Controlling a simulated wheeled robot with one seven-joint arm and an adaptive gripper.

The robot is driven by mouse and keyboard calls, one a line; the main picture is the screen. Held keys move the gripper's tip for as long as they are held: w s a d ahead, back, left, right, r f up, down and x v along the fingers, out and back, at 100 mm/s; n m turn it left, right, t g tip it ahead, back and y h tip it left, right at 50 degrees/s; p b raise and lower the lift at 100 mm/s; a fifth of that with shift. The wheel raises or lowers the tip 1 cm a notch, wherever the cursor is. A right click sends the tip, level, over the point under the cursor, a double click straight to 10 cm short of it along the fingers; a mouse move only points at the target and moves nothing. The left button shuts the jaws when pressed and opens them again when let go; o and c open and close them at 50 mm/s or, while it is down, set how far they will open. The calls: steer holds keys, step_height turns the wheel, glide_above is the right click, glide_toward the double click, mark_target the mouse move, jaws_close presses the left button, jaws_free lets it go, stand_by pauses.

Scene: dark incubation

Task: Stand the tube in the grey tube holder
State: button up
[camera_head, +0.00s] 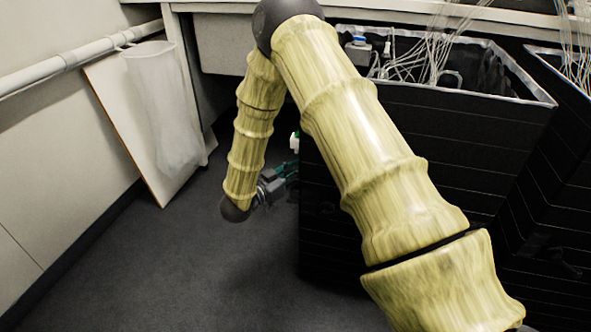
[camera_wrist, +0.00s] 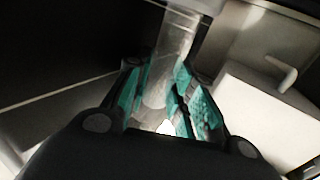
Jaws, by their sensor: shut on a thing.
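My gripper (camera_wrist: 172,85) has teal finger pads, which are closed around a clear, see-through tube (camera_wrist: 172,60) in the wrist view. The tube runs up between the fingers and beyond them towards the top edge. In the head view my gripper (camera_head: 287,170) is small and partly hidden, low beside the left side of the black container. A small white and green piece shows just above it; I cannot tell whether it is part of the tube. I cannot make out the grey tube holder for sure in either view.
A black container (camera_head: 425,140) with cables and tubing in it stands right of my gripper. A clear bag (camera_head: 165,105) hangs from a white wall pipe (camera_head: 75,58), before a leaning board (camera_head: 115,110). Dark floor (camera_head: 190,270) at lower left is clear.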

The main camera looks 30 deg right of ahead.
steer(key=shift+f, duration=0.6)
stand_by(0.7)
steer(key=o, duration=0.8)
steer(key=shift+o, duration=0.2)
steer(key=shift+a, duration=0.1)
